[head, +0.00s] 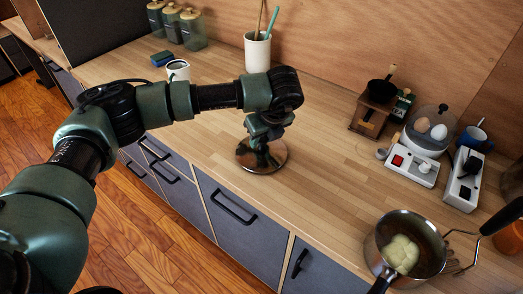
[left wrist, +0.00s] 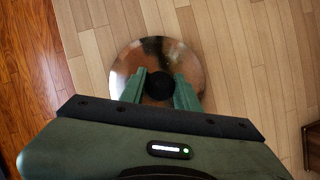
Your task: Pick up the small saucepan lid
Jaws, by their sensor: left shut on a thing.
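The small saucepan lid (head: 262,160) is a round, shiny metal disc with a dark knob, at the middle of the wooden counter in the head view. My left gripper (head: 264,141) points down over it, shut on the knob. In the left wrist view the lid (left wrist: 187,58) shows beyond the fingers, with the black knob (left wrist: 158,85) between the two green fingertips (left wrist: 159,88). The lid appears on or just above the counter; I cannot tell if it touches. My right gripper is not in view.
An egg cooker (head: 412,165), power strip (head: 461,189) and coffee grinder (head: 371,113) stand right. A utensil crock (head: 257,54) and mug (head: 177,71) stand behind my arm.

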